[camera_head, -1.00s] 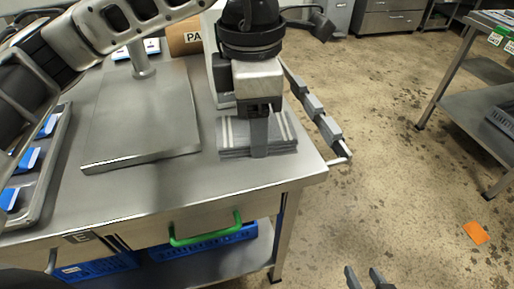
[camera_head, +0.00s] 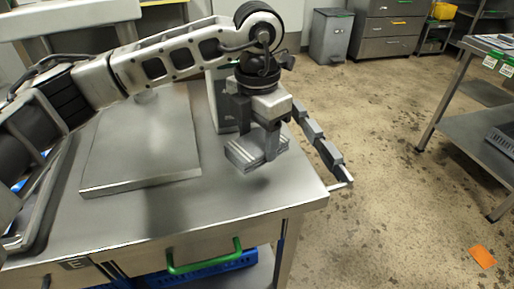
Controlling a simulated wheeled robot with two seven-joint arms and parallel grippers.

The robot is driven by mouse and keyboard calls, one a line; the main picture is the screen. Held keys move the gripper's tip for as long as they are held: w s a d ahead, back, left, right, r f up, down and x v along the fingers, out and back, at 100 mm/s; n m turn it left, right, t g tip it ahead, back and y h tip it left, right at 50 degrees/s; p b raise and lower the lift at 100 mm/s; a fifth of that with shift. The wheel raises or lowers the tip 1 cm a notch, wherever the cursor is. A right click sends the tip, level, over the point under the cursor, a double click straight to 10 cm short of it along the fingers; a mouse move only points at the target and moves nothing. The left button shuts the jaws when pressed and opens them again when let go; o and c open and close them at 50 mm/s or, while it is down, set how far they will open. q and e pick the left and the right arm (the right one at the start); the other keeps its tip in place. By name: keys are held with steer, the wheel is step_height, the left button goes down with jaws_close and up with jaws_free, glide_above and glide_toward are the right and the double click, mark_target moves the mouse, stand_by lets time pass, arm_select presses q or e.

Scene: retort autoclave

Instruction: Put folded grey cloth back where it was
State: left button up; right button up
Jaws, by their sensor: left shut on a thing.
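The folded grey cloth (camera_head: 243,154), with pale stripes, is in my left gripper (camera_head: 259,140) near the right end of the steel table (camera_head: 240,205). The gripper points down, with its fingers shut on the cloth. One finger is in front of the cloth; the other is partly hidden behind it. The cloth is slightly tilted and appears to be just above the table top, with a dark shadow below it. My right gripper is not in view.
A raised steel plate (camera_head: 140,160) lies left of the cloth. A grey upright unit (camera_head: 219,98) stands close behind the gripper. A green drawer handle (camera_head: 203,262) is in front. Bare table shows before the cloth.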

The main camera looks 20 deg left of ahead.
mark_target(257, 135)
arm_select(q)
steer(key=shift+w+a+f, duration=0.15)
steer(key=shift+w+f, duration=0.35)
steer(key=shift+f, duration=0.1)
steer(key=shift+w+a+f, duration=0.15)
steer(key=shift+w+f, duration=0.3)
steer(key=shift+f, duration=0.15)
step_height(257, 135, down, 2)
steer(key=shift+f+p, duration=0.25)
steer(key=shift+p, duration=0.15)
steer(key=shift+f, duration=0.3)
steer(key=shift+f, duration=0.25)
steer(key=o, duration=0.9)
steer(key=shift+r, duration=0.1)
steer(key=shift+o, duration=0.2)
